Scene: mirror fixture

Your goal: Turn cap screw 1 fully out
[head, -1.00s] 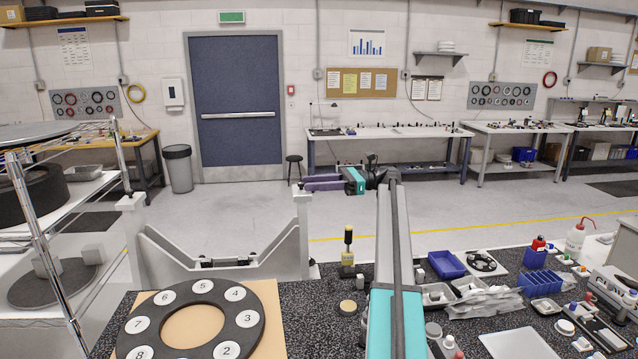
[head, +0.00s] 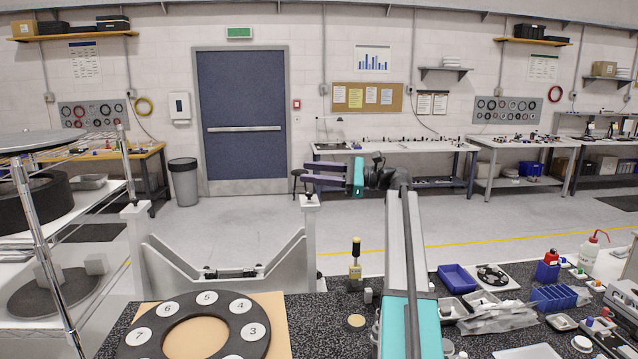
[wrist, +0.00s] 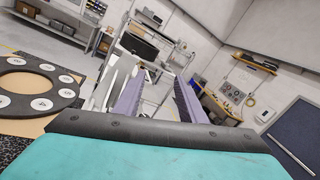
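My gripper (head: 311,175) has two purple fingers pointing left in the head view, just above the right post (head: 310,230) of the white fixture (head: 225,283). The fingers are apart with nothing between them; the wrist view also shows the open gripper (wrist: 158,78). A small dark knob (head: 309,197) tops the right post and another (head: 133,204) tops the left post. I see no label marking either as cap screw 1. The white fixture also shows beside the fingers in the wrist view (wrist: 118,82).
A dark ring with numbered white discs (head: 264,310) lies in front of the fixture. A yellow-and-black driver (head: 355,260) stands upright right of the fixture. Blue bins (head: 457,279) and small parts crowd the bench's right side. A wire shelf (head: 45,250) stands at left.

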